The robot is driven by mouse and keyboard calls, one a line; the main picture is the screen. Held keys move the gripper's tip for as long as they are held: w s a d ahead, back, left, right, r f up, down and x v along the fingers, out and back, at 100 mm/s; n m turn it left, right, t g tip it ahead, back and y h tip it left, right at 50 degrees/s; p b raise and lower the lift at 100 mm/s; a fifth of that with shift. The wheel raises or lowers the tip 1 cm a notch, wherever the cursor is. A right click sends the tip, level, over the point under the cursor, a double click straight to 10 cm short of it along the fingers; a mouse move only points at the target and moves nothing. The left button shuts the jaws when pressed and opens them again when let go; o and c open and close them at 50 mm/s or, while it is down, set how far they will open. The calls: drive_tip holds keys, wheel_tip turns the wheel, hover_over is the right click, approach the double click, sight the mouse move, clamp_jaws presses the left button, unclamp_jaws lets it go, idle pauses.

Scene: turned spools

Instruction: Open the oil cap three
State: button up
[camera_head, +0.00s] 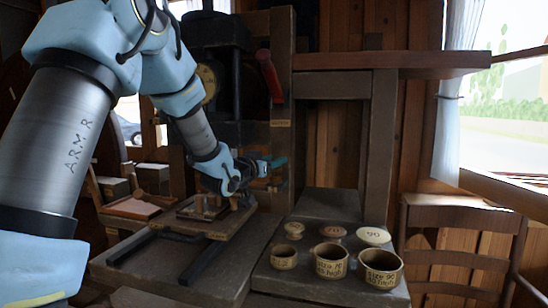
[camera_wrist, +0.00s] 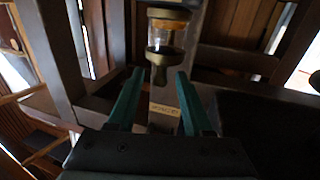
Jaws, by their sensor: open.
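In the wrist view, a small oil cup (camera_wrist: 165,38) with a clear glass body stands beyond my fingertips. Its brass-coloured cap (camera_wrist: 169,14) is at the top of the picture, and a narrow brass stem (camera_wrist: 160,68) shows below the glass. My gripper (camera_wrist: 160,74) is open, its two green fingers apart, with the stem in line with the gap. I cannot tell whether a finger touches it. I cannot make out the oil cup there, nor any number on the cap.
A red handle (camera_head: 270,77) rises above my gripper. A small tilted table (camera_head: 205,228) stands left of the bench. A chair (camera_head: 455,245) is at the right.

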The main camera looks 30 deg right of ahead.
drive_tip(key=shift+w+d, duration=0.15)
drive_tip(key=shift+d, duration=0.1)
drive_tip(key=shift+c, duration=0.4)
clamp_jaws()
